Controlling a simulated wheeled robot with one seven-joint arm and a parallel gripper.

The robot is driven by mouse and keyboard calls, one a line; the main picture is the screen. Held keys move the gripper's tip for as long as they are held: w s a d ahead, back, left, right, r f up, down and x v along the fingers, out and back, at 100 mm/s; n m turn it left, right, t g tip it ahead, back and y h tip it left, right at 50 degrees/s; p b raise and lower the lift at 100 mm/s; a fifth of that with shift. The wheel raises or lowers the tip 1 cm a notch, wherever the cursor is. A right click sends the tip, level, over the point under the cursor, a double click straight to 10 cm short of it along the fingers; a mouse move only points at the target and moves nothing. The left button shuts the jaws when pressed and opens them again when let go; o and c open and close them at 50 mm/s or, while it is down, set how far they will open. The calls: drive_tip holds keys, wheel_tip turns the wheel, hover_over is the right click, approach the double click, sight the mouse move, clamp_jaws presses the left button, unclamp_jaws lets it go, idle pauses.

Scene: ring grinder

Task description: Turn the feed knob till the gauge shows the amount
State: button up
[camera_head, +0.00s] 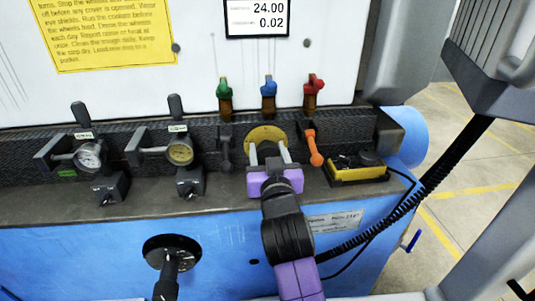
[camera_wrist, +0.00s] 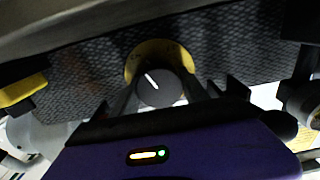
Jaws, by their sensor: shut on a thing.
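A dark round knob (camera_wrist: 158,90) with a white pointer line sits in front of a yellow round plate (camera_wrist: 150,56) in the wrist view; the line points to the upper left. The plate (camera_head: 265,135) also shows in the head view, with the knob largely hidden there. My gripper (camera_head: 270,153) reaches it from the front, its two fingers on either side of the knob, shut on it. A display (camera_head: 257,18) above reads 24.00 and 0.02.

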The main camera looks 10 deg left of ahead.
drive_tip(key=shift+d+f, duration=0.1)
drive_tip(key=shift+f, duration=0.15)
drive_tip(key=o, duration=1.3)
drive_tip(key=shift+o, duration=0.3)
drive_tip(key=shift+r, duration=0.1)
drive_tip(key=v, duration=0.7)
drive_tip(key=shift+s, duration=0.35)
